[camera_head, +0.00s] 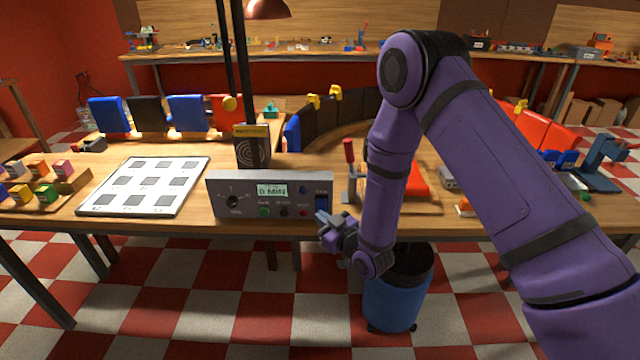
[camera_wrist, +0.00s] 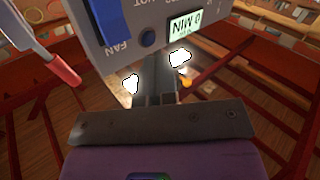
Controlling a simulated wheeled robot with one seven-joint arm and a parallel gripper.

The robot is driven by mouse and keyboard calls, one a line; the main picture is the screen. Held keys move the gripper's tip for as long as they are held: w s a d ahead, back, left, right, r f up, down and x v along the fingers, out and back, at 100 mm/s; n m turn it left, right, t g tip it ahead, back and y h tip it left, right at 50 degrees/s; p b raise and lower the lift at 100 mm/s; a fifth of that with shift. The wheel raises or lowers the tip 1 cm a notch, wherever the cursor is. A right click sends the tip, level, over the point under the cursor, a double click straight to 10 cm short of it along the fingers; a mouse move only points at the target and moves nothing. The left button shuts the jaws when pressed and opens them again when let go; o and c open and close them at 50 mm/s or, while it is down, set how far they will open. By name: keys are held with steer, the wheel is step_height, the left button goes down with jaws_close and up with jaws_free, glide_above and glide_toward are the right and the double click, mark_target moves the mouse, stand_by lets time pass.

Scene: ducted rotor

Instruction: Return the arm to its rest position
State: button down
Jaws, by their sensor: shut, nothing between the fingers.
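My purple arm reaches down from the right in the head view. My gripper (camera_head: 330,222) is in front of the table's front edge, close to the right end of a grey control box (camera_head: 225,190). The box has a dial, a lit display reading "0 MIN", several buttons and a blue switch (camera_head: 322,203) at its right end. In the wrist view my gripper (camera_wrist: 160,62) is shut and empty, with its fingers close to the box front (camera_wrist: 215,15). The blue switch (camera_wrist: 113,20) and the "FAN" label also show there. I cannot tell whether the fingertips touch the box.
A white board (camera_head: 130,200) with grey squares and a tray of coloured blocks (camera_head: 45,193) lie on the left of the table. A red-handled tool (camera_head: 349,152) stands behind my forearm. A blue bin (camera_head: 392,303) stands on the checkered floor below my arm.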

steer(key=shift+w+r, duration=0.1)
steer(key=w+d+r+m+h, duration=0.1)
steer(key=w+d+r+h, duration=0.15)
steer(key=r, duration=0.45)
steer(key=w+d+r+h, duration=0.1)
steer(key=d+r, duration=0.3)
steer(key=r, duration=0.3)
steer(key=s+d+r+m+g+h, duration=0.1)
steer(key=s+d+r+m+h, duration=0.15)
steer(key=d+r, duration=0.35)
steer(key=s+d+r+m+g+h, duration=0.1)
steer(key=s+d+r+g+h, duration=0.15)
steer(key=d+r, duration=0.4)
steer(key=s+d+r+m+g, duration=0.1)
steer(key=s+d+r, duration=0.2)
steer(key=s, duration=0.7)
steer(key=s+d+r+m+g+h, duration=0.1)
steer(key=s+d+r+m+g, duration=0.1)
steer(key=s, duration=0.9)
steer(key=s+d+r+m+g+h, duration=0.1)
steer(key=s+d+r, duration=0.3)
steer(key=s, duration=0.6)
steer(key=shift+s+d+r+m+g, duration=0.35)
steer(key=shift+s+r+m, duration=0.05)
steer(key=shift+r+m, duration=0.4)
steer(key=shift+h, duration=0.25)
